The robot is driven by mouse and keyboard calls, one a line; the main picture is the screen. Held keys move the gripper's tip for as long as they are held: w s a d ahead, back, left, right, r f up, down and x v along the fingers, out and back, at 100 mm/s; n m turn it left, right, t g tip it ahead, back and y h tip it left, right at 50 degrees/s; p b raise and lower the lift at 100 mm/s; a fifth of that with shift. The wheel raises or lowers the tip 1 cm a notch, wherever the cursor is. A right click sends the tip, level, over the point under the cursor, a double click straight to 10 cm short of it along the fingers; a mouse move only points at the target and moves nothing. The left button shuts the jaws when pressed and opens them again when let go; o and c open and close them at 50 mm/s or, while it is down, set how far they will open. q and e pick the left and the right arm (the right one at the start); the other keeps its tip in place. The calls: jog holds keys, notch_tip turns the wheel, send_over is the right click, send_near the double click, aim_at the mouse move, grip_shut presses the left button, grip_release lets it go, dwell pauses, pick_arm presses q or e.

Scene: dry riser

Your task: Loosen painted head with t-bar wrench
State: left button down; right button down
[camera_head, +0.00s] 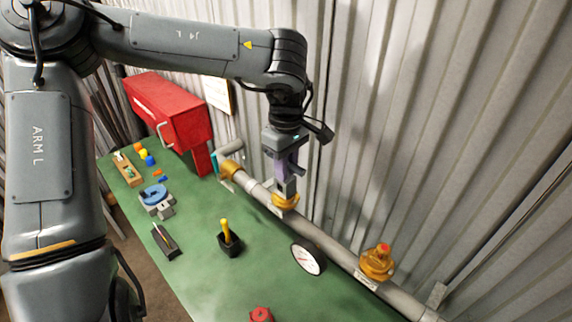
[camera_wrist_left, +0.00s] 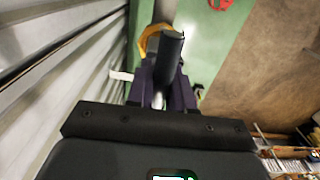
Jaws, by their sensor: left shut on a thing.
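My left gripper (camera_head: 289,172) points down above the pipe along the wall. It is shut on the t-bar wrench, whose dark bar (camera_wrist_left: 172,46) shows between the purple fingers in the left wrist view. A brass fitting (camera_head: 285,204) on the pipe sits directly below the gripper; the wrench's lower end reaches down to it, and whether it is seated on a head there is hidden. A second brass fitting (camera_head: 377,264) with a red-topped head stands farther right on the pipe. My right gripper is not in view.
The grey pipe (camera_head: 325,240) runs along the corrugated wall (camera_head: 440,130) behind the green bench (camera_head: 200,225). A round gauge (camera_head: 307,259) stands before the pipe. A black holder with a yellow handle (camera_head: 228,238), a red cabinet (camera_head: 175,110) and a blue-topped vise (camera_head: 154,195) occupy the bench.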

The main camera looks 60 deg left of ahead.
pick_arm(q)
jog(key=n+p, duration=0.1)
jog(key=n, duration=0.2)
jog(key=shift+r, duration=0.1)
jog(key=shift+n, duration=1.3)
jog(key=n, duration=0.3)
jog(key=shift+w+a, duration=0.1)
jog(key=shift+p, duration=0.4)
jog(key=shift+m, duration=0.3)
jog(key=shift+r, duration=0.1)
